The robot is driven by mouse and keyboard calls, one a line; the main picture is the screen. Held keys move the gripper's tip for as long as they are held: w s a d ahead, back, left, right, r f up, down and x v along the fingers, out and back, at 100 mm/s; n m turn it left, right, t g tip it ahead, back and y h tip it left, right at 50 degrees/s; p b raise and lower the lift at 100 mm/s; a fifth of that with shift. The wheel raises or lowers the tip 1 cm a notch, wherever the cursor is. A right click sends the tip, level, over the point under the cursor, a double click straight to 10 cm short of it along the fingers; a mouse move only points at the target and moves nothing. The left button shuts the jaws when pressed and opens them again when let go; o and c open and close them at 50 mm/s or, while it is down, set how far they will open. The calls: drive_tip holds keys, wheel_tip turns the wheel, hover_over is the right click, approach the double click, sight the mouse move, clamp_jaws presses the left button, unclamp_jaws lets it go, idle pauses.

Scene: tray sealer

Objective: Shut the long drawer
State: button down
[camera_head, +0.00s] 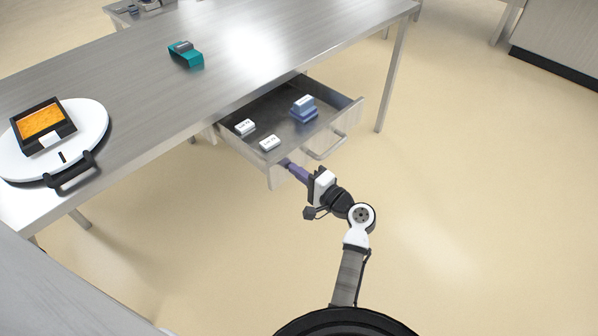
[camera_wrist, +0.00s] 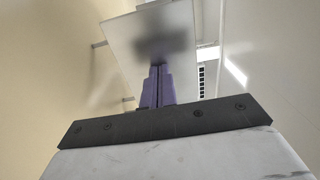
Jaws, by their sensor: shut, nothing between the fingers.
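The long drawer (camera_head: 228,142) stands open under the metal table, pulled out toward me. Its front panel (camera_head: 342,125) carries a bar handle (camera_head: 328,148). My gripper (camera_head: 285,164) is shut and empty, with its purple fingers at the left part of the drawer front, left of the handle. In the wrist view the closed fingers (camera_wrist: 158,85) point at a pale flat panel (camera_wrist: 160,22) with a dark blurred patch around the tips. I cannot tell whether the tips touch the panel.
Inside the drawer lie two small white labelled boxes (camera_head: 245,127) and a blue stack with a white top (camera_head: 303,106). On the table (camera_head: 140,75) are a teal object (camera_head: 186,55) and a white round plate (camera_head: 95,125) holding a black tray of orange food (camera_head: 42,121). The floor to the right is clear.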

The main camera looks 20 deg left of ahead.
sight(241, 137)
drive_tip(key=b+x, duration=0.6)
drive_tip(key=x, duration=1.7)
drive_tip(key=shift+a+f, duration=0.2)
drive_tip(key=shift+w+a+r+b, duration=0.1)
drive_tip(key=shift+w+a+b, duration=0.2)
drive_tip(key=shift+a, duration=0.2)
drive_tip(key=shift+r, duration=0.25)
drive_tip(key=shift+r, duration=0.1)
